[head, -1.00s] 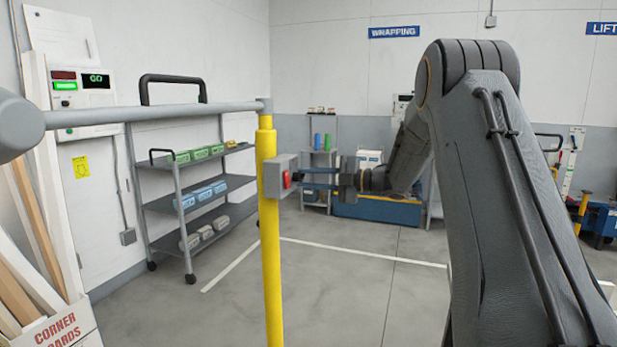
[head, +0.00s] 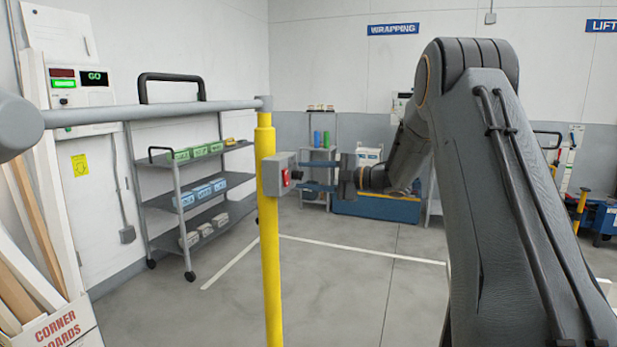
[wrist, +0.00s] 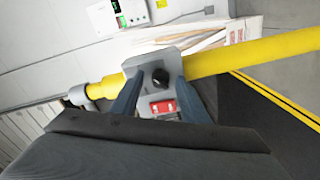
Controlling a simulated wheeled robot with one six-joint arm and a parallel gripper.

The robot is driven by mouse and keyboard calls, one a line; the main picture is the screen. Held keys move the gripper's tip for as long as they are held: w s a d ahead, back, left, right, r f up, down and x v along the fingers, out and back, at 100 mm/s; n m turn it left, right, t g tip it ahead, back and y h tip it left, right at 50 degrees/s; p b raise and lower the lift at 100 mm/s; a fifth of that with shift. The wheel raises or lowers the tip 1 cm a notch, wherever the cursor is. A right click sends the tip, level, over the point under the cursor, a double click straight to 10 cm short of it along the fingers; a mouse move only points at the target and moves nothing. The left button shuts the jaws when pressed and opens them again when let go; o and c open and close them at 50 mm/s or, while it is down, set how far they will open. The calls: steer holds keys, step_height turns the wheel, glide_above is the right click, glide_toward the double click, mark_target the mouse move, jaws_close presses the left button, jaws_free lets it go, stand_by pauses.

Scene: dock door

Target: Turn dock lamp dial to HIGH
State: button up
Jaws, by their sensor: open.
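A grey control box (head: 279,176) sits on the yellow post of the rail. In the wrist view the box (wrist: 146,103) carries a black round dial (wrist: 160,77) and a red rocker switch (wrist: 163,107). The red switch (head: 286,177) also shows in the head view. My gripper (head: 301,174) is open at the box face. In the wrist view the blue fingers of my gripper (wrist: 157,78) stand on either side of the dial, with a visible gap. No dial mark or HIGH label is legible.
The yellow post (head: 270,260) and grey rail (head: 150,112) stand close to my arm. A shelf cart (head: 200,190) is behind at left. A wall panel (head: 80,88) shows a lit green GO. Floor right of the post is clear.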

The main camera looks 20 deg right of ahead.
steer(key=b+v, duration=0.2)
steer(key=v, duration=0.5)
steer(key=shift+s+d, duration=0.2)
steer(key=shift+d, duration=0.2)
steer(key=w+a+f+m+t+h, duration=0.25)
steer(key=w+m+t+h, duration=0.2)
steer(key=m+h, duration=0.35)
steer(key=s+f+m+g+h, duration=0.3)
steer(key=s+f+m+h, duration=0.2)
steer(key=s+f+m, duration=0.3)
steer(key=s+a+f+m+g, duration=0.2)
steer(key=s+f, duration=0.3)
steer(key=s, duration=0.6)
steer(key=s+a+f+m+g, duration=0.3)
steer(key=s+f+g, duration=0.2)
steer(key=s, duration=0.6)
steer(key=s+a+f+m+g+h, duration=0.1)
steer(key=s+a+f+m+g, duration=0.1)
steer(key=s, duration=0.9)
step_height(320, 180, down, 3)
steer(key=shift+s+a+r+m+g, duration=0.1)
steer(key=shift+s+a+m+g, duration=0.15)
steer(key=shift+m+g, duration=0.65)
